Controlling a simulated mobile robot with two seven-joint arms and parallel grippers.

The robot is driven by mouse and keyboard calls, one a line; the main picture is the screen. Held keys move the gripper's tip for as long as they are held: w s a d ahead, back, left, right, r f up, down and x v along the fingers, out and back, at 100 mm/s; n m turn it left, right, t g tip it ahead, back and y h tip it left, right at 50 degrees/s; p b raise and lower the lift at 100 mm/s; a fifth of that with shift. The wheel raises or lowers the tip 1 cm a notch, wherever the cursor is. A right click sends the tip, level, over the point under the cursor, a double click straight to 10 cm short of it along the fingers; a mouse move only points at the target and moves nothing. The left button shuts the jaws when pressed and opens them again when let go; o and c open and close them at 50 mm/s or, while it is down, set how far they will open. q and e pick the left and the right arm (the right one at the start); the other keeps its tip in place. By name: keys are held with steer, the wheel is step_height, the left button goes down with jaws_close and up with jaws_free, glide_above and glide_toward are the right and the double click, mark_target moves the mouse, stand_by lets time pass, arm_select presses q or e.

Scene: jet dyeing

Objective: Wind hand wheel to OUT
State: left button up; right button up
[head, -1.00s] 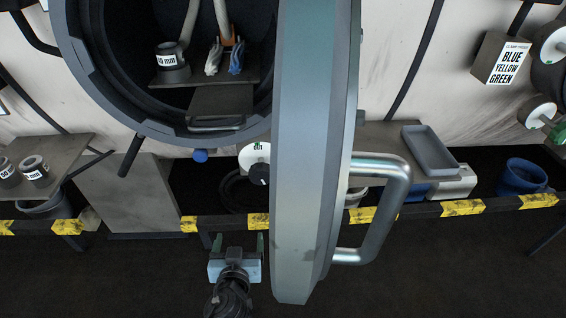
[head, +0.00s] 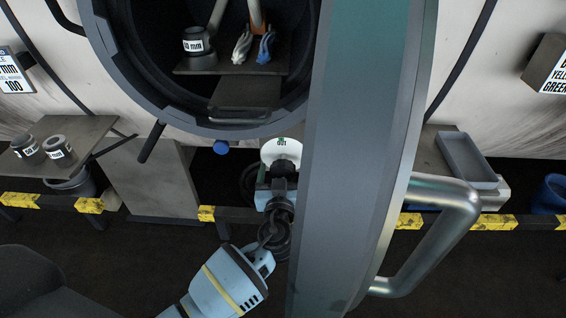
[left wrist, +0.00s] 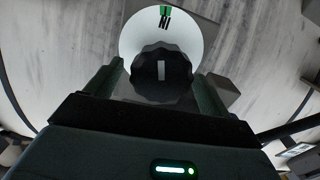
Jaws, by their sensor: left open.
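The hand wheel is a white disc (head: 281,150) with a dark knob (head: 284,168), below the round vessel opening and left of the open door. In the left wrist view the white disc (left wrist: 196,40) and the ridged black knob (left wrist: 162,68) are close ahead; the disc has a green mark and dark lettering at its top. My left gripper (head: 280,184) is at the wheel. Its open fingers stand either side of the knob in the left wrist view; contact cannot be told. My right gripper is not in view.
The thick grey door (head: 360,140) with its metal handle (head: 452,215) stands just right of my left arm. A blue knob (head: 221,147) is left of the wheel. A yellow-marked rail (head: 240,214) runs below. A shelf (head: 85,135) with weights is at the left.

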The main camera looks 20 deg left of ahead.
arm_select(q)
steer(key=shift+x, duration=1.05)
steer(key=shift+w+a, duration=0.15)
steer(key=shift+w, duration=0.3)
